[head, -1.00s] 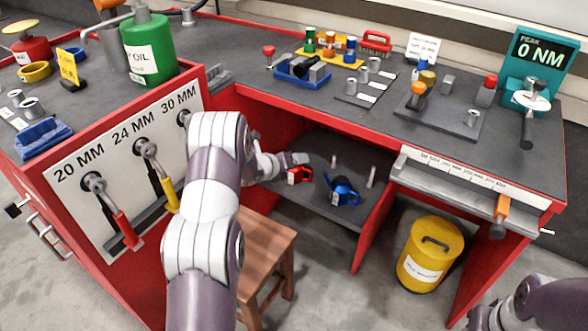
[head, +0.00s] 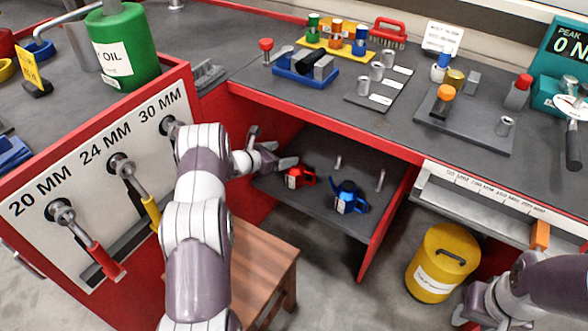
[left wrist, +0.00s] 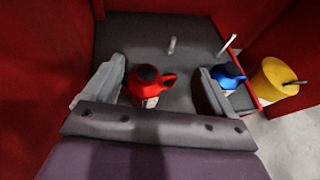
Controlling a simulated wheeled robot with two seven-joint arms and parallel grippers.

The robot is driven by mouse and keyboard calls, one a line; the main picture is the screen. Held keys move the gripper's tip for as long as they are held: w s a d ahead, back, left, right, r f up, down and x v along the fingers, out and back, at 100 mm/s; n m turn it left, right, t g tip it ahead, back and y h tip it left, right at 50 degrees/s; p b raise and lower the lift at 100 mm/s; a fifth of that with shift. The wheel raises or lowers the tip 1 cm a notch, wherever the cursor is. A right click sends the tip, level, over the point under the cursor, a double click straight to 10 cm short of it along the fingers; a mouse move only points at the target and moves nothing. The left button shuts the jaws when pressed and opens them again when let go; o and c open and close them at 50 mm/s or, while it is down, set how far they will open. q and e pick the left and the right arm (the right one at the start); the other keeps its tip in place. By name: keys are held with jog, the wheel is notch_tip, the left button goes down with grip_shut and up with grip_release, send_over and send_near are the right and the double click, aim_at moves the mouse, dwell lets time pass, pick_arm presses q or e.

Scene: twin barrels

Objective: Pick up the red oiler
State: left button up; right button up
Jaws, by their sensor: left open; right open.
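The red oiler (head: 300,176) stands on the dark lower shelf under the bench, near its left side. It also shows in the left wrist view (left wrist: 147,82), upright, with a dark top and its handle to the right. My left gripper (head: 272,149) is open and just behind and left of it in the head view. In the left wrist view its two fingers (left wrist: 160,84) are spread on either side of the oiler, with gaps showing. My right gripper (head: 470,312) is low at the right, mostly hidden by my arm; its fingertips are unclear.
A blue oiler (head: 347,197) stands right of the red one, close to my right-hand finger in the left wrist view. Thin pegs rise from the shelf (head: 315,150). Red panels flank it. A wooden stool (head: 262,262) and a yellow bin (head: 437,265) stand on the floor.

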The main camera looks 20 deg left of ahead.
aim_at(295, 171)
pick_arm(q)
jog(key=w+f+b, duration=0.2)
jog(key=f+b, duration=0.1)
jog(key=w+d+f+b, duration=0.1)
jog(key=w+f+b, duration=0.1)
jog(key=f+b, duration=0.1)
jog(key=w+f+b, duration=0.2)
jog(key=f+b, duration=0.2)
jog(key=shift+w+d+b, duration=0.15)
jog(key=shift+w+b, duration=0.2)
jog(key=shift+b, duration=0.05)
jog(key=shift+w+d, duration=0.1)
jog(key=shift+w, duration=0.2)
jog(key=shift+r, duration=0.15)
grip_shut()
